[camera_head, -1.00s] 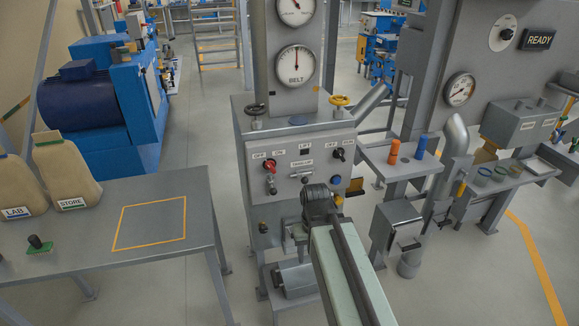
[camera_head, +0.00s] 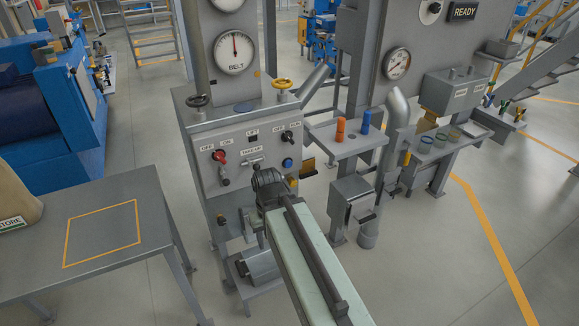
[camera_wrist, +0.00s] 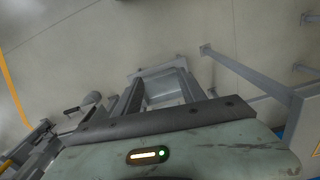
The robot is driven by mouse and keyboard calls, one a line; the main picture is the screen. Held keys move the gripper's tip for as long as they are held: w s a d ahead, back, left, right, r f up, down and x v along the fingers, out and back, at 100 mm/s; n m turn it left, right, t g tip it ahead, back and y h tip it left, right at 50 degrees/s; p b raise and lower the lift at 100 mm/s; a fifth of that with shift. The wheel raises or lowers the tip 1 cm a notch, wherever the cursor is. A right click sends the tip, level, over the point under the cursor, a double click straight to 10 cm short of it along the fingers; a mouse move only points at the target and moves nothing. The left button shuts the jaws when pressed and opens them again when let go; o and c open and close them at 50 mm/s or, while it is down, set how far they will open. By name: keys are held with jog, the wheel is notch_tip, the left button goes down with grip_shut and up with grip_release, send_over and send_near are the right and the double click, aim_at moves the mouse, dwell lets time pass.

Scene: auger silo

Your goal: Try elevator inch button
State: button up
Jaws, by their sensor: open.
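The grey control panel (camera_head: 243,150) stands in the middle of the head view. A blue push button (camera_head: 287,163) sits at its lower right; its label is not readable, so I cannot tell if it is the elevator inch button. A red knob (camera_head: 219,156) is at the left under OFF and ON, and a dark selector (camera_head: 288,136) is at the upper right. My gripper (camera_head: 264,178) is in front of the panel's lower right part, just left of and below the blue button in the picture. Its jaws are open and empty. Contact with the panel cannot be told.
A grey table (camera_head: 150,200) with an orange outlined square is at the left. Open floor (camera_head: 430,270) lies at right.

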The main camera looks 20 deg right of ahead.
grip_shut()
dwell(1.7)
